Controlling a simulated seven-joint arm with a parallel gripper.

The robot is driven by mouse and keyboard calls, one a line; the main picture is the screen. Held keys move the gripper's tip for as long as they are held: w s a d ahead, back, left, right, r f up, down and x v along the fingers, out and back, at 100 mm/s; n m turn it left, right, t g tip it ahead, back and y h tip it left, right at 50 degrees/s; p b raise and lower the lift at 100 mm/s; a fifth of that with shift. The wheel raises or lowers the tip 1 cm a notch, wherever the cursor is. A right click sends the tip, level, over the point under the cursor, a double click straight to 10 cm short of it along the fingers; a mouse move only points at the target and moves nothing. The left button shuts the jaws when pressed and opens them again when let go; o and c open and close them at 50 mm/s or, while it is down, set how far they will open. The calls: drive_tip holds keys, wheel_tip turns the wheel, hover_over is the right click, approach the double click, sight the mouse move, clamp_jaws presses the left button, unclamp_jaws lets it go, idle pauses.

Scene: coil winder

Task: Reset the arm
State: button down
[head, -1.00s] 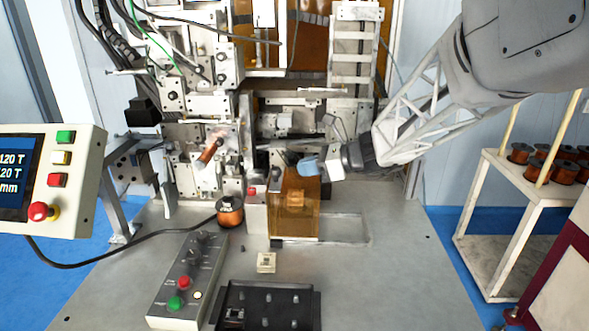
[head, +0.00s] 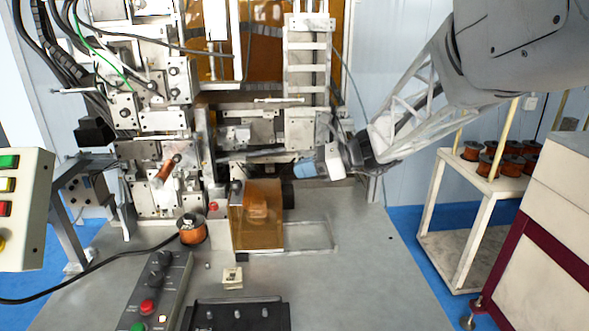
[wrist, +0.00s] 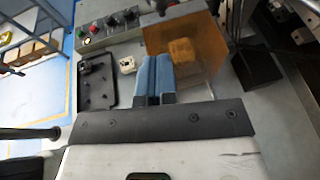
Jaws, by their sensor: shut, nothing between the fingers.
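My gripper (head: 304,168) is at the end of my arm, right of centre in the head view, in front of the winder's lower metal parts. Its blue fingers are closed together with nothing between them; they also show side by side in the wrist view (wrist: 154,76). An amber see-through guard (head: 257,212) stands on the machine table to the left of and below the gripper in the head view. In the wrist view the guard (wrist: 200,36) lies just beyond and to the right of the fingertips. An orange-brown block shows through it.
The coil winder (head: 160,120) fills the back left. On its table (head: 370,270) are a copper spool (head: 192,229), a button box (head: 160,290), a black tray (head: 240,316) and a small pale block (head: 232,277). A spool cart (head: 460,220) stands right. The table's right part is clear.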

drive_tip(key=shift+s, duration=0.1)
drive_tip(key=s+d+f+n+h, duration=0.2)
drive_tip(key=s+n, duration=0.4)
drive_tip(key=s, duration=0.4)
drive_tip(key=s+d+f+n+h, duration=0.2)
drive_tip(key=s+d+n+h, duration=0.3)
drive_tip(key=s, duration=0.6)
drive_tip(key=s+d+f+n+h, duration=0.2)
drive_tip(key=s+n+h, duration=0.5)
drive_tip(key=s, duration=0.4)
drive_tip(key=shift+d+f+n, duration=0.25)
drive_tip(key=shift+d+n, duration=0.55)
drive_tip(key=shift+d, duration=0.05)
